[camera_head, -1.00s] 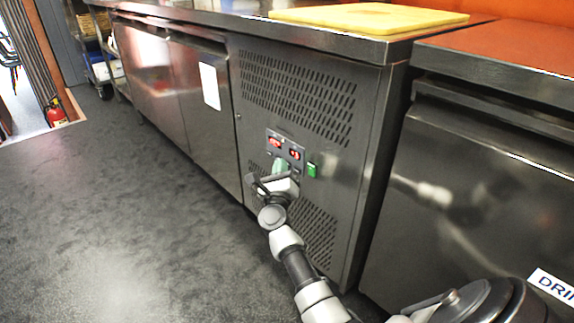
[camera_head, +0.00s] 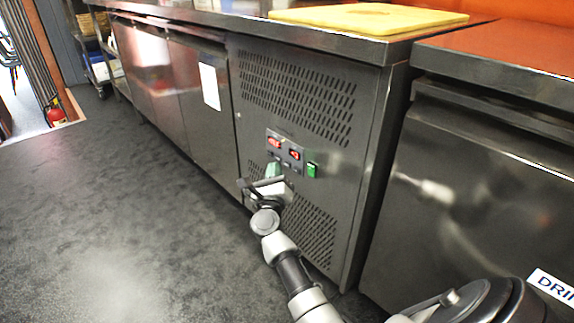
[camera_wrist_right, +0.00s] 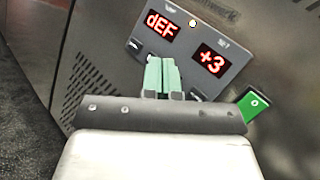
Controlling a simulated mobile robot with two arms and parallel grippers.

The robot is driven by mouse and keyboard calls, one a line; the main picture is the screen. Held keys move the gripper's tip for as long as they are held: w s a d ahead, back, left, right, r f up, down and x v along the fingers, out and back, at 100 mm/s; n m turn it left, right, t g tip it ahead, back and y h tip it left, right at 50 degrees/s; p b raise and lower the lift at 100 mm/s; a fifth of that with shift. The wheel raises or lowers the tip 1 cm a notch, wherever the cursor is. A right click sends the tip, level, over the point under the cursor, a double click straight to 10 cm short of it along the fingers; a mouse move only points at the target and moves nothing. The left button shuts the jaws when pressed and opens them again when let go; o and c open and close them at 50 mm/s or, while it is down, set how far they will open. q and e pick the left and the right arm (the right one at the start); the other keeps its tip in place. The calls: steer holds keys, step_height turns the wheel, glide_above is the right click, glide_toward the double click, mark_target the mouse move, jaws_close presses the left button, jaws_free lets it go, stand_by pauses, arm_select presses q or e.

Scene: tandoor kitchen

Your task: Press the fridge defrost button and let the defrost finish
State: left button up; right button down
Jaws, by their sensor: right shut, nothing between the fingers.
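The fridge (camera_head: 345,215) is a steel counter unit with a control panel (camera_head: 285,149) on its vented front. In the right wrist view the panel's left red display (camera_wrist_right: 161,26) reads "dEF" and its right display (camera_wrist_right: 211,60) reads "+3". A green switch (camera_head: 312,170) sits right of the panel; it also shows in the wrist view (camera_wrist_right: 252,104). My right gripper (camera_head: 273,169) has its pale green fingers shut and empty at the panel's lower edge. The fingers hide part of the panel's button row, and I cannot tell whether they touch it. My left gripper is not in view.
A yellow cutting board (camera_head: 368,18) lies on the countertop above. A steel drinks cabinet (camera_head: 480,190) stands close on the right. The dark floor (camera_head: 110,220) is clear at left. A red fire extinguisher (camera_head: 56,114) stands at the far left.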

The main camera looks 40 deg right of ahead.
steer(key=a, duration=0.4)
steer(key=shift+s+a, duration=0.2)
stand_by(0.6)
